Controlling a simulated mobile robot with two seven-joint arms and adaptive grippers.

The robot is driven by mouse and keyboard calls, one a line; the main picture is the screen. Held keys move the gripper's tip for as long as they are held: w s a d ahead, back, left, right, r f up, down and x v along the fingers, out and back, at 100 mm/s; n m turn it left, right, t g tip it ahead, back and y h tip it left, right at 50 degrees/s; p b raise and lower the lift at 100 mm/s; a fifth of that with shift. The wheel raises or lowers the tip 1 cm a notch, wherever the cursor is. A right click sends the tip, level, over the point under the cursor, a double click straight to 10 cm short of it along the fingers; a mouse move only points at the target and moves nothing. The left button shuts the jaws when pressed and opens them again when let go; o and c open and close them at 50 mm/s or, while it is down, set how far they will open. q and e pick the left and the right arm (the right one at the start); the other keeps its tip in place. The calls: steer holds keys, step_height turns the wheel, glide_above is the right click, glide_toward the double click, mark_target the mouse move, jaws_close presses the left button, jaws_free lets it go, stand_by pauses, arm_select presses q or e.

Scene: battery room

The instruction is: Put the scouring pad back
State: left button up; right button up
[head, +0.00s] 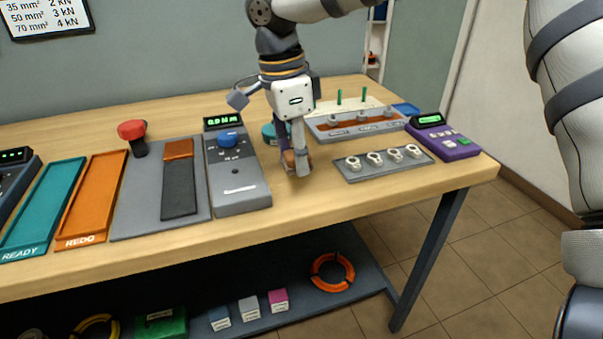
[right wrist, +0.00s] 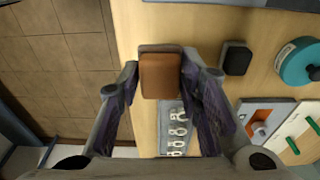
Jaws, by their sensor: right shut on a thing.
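My right gripper (head: 297,172) points down over the bench, right of the grey meter with the blue knob. It is shut on a small brown block (right wrist: 160,76), which looks like the scouring pad. In the right wrist view the block sits between the two fingertips (right wrist: 160,82), with a darker strip along its upper edge. In the head view only a bit of the brown pad (head: 290,158) shows behind the fingers. I cannot tell whether it touches the bench. My left gripper is not in view.
A dark block (right wrist: 235,59) and a teal roll (right wrist: 298,66) lie near the gripper. A grey plate with several metal lugs (head: 350,177) is to its right, beside a purple device (head: 452,145). The grey meter (head: 238,190) stands left. Bare wood lies in front.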

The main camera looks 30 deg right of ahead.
mark_target(302, 187)
steer(key=f, duration=0.1)
steer(key=d+f, duration=0.1)
steer(key=f, duration=0.1)
steer(key=w+d+f, duration=0.1)
steer(key=f, duration=0.1)
steer(key=shift+w+f, duration=0.1)
steer(key=shift+f, duration=0.25)
steer(key=shift+f, duration=0.2)
steer(key=o, duration=1.1)
steer(key=shift+o, duration=0.2)
steer(key=r, duration=0.4)
steer(key=a+r, duration=0.1)
steer(key=r, duration=0.7)
steer(key=shift+w+a+r, duration=0.15)
steer(key=shift+a+r, duration=0.05)
steer(key=shift+a, duration=0.05)
